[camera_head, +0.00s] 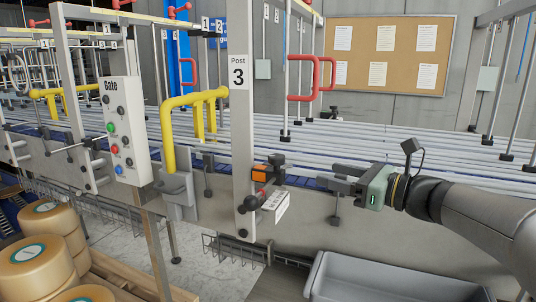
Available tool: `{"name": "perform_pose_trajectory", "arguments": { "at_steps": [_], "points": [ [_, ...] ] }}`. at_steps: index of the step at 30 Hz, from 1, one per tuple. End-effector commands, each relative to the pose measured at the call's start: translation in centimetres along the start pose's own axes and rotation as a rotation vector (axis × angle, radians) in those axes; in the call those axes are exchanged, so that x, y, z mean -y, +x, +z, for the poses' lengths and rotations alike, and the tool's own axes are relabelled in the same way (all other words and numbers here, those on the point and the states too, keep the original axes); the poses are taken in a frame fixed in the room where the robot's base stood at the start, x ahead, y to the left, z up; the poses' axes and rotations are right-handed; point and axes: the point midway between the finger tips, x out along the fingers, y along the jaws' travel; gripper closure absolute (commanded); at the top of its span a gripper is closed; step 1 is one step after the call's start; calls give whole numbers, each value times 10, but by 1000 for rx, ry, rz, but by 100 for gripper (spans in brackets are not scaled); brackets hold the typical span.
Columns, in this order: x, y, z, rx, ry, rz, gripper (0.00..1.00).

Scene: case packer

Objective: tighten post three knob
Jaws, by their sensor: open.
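Post three (240,120) is the pale upright marked "Post 3" near the middle of the view. Low on it sits a dark round knob (251,203), beside a white tag (275,206) with print too small to read. A smaller dark round part (243,233) is below it on the post. An orange-and-black block (262,172) is mounted just above. My gripper (322,178) is to the right of the post, its fingers pointing left. It is open and empty, clearly apart from the knob and the tag.
A yellow pipe rail (168,135) and the Gate button box (124,130) stand left of the post. A grey bin (395,280) is below my arm. Conveyor rails (400,150) run behind. Tan rolls (35,262) are stacked at lower left.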

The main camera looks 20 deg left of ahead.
Motion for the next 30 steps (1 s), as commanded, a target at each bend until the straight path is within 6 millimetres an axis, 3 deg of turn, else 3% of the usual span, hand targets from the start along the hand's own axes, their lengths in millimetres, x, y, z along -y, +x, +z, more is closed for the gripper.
{"name": "perform_pose_trajectory", "arguments": {
  "at_steps": [3,7,21,30],
  "points": [
    [-1,0,3,15,39,17,43],
    [-2,17,4,15,39,20,43],
    [-4,118,5,12,38,20,43],
    [-4,163,6,13,36,18,43]
  ]
}}
